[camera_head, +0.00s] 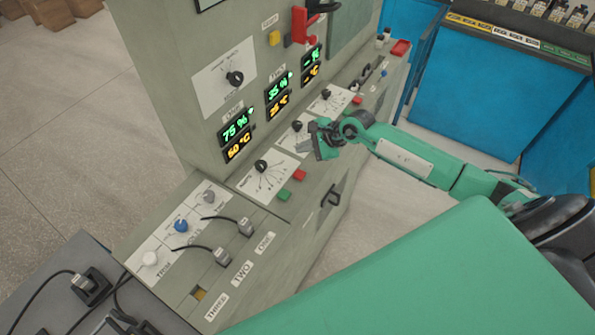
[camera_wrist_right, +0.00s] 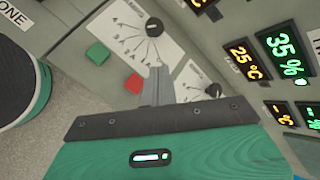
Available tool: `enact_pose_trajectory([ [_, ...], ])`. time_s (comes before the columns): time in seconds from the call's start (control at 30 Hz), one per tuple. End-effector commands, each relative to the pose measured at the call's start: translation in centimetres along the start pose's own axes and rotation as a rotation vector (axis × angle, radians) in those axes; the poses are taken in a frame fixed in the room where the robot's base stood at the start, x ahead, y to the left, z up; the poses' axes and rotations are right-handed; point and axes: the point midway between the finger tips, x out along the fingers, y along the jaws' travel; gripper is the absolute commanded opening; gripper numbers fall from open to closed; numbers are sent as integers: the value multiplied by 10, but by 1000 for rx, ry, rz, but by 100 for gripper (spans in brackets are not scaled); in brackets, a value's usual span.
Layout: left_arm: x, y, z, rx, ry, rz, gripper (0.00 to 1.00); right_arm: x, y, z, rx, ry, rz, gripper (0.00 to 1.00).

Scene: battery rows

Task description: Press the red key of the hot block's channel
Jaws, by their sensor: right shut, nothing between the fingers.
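A sloped grey panel carries a dial (camera_head: 261,166) with a green key (camera_head: 284,196) and a red key (camera_head: 299,175) beside it. In the wrist view, the green key (camera_wrist_right: 97,53), red key (camera_wrist_right: 134,84) and dial (camera_wrist_right: 154,27) are clear. The left display (camera_head: 236,138) reads 75 % and about 50 °C; the middle one (camera_head: 278,95) reads 35 % and 25 °C; the right one (camera_head: 311,66) shows dashes. My right gripper (camera_head: 314,143) is shut and empty over the second dial's area. In the wrist view its fingertips (camera_wrist_right: 159,72) appear just right of the red key; contact cannot be told. My left gripper is out of view.
Another red key (camera_head: 357,100) lies farther along the panel. A red lever (camera_head: 299,25) sticks out above the displays. Cable plugs (camera_head: 222,257) and a blue knob (camera_head: 181,225) are at the near end. A handle (camera_head: 331,196) projects from the front face. Blue cabinets (camera_head: 480,90) stand right.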

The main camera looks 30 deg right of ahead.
Motion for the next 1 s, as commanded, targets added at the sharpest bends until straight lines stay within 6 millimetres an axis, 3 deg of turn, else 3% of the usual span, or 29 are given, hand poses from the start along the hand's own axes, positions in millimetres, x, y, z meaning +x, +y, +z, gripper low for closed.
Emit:
enact_pose_trajectory([
  [0.43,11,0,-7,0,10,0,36,17,12,-12,5,-1,0,0],
  [0.8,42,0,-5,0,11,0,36,54,39,-40,4,-1,-1,0],
  [1.0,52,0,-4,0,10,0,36,62,45,-45,4,-1,-1,0],
])
